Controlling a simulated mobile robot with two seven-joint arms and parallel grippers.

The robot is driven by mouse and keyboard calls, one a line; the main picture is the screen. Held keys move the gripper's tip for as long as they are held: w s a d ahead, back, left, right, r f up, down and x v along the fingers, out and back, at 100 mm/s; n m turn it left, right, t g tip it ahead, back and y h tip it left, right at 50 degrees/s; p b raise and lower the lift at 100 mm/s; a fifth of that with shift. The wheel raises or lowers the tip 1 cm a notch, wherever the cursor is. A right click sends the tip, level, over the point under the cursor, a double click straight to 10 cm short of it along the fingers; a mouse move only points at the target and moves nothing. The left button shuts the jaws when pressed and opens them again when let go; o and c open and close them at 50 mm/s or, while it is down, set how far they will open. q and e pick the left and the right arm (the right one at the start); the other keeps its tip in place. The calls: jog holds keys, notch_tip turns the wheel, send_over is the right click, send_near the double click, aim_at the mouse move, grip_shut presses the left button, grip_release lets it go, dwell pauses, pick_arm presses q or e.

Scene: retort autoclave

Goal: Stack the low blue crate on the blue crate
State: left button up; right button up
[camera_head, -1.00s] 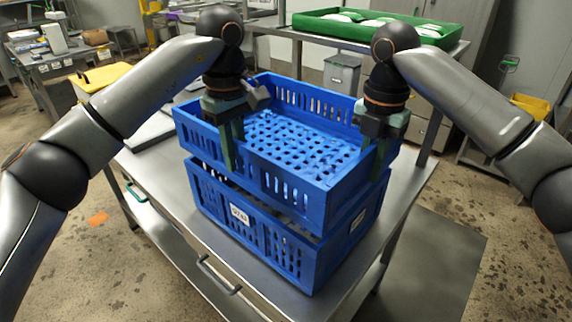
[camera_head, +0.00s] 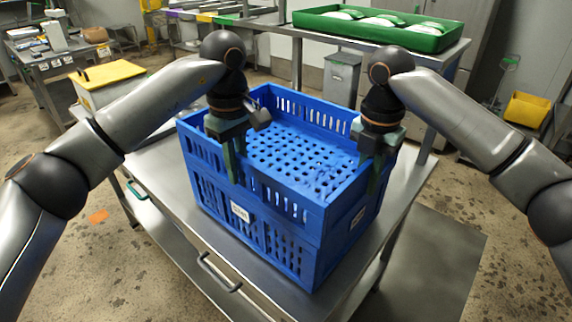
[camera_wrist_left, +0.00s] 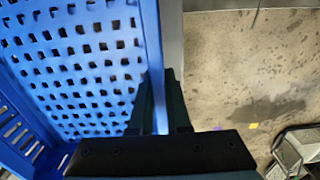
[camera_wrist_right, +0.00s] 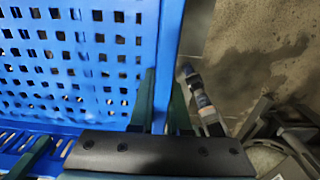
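The low blue crate (camera_head: 312,222) sits level on top of the blue crate (camera_head: 292,258), with its perforated floor visible from above. Their walls look lined up, with no clear gap between them in the head view. The lower crate has a white label and stands on the metal table. My left gripper (camera_head: 233,160) is shut on the low crate's left-front wall, one finger on each side in the left wrist view (camera_wrist_left: 160,95). My right gripper (camera_head: 375,170) is shut on its right wall, also straddled in the right wrist view (camera_wrist_right: 163,100). The low crate's underside is hidden.
The metal table (camera_head: 165,180) has bare surface left of the crates. Behind stands a table with a green tray (camera_head: 450,42) of white packs. A yellow-lidded bin (camera_head: 108,75) stands at the left and a grey bin (camera_head: 342,75) behind.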

pick_arm(q)
jog(key=o, duration=0.4)
jog(key=shift+a, duration=0.1)
pick_arm(e)
jog(key=o, duration=0.4)
jog(key=shift+d, duration=0.1)
pick_arm(q)
jog(key=shift+o, duration=0.3)
pick_arm(e)
jog(key=shift+o, duration=0.3)
pick_arm(q)
jog(key=shift+r, duration=0.15)
notch_tip(320, 180, up, 12)
jog(key=shift+f, duration=0.15)
pick_arm(e)
jog(key=shift+r, duration=0.1)
notch_tip(320, 180, up, 12)
jog(key=shift+f, duration=0.1)
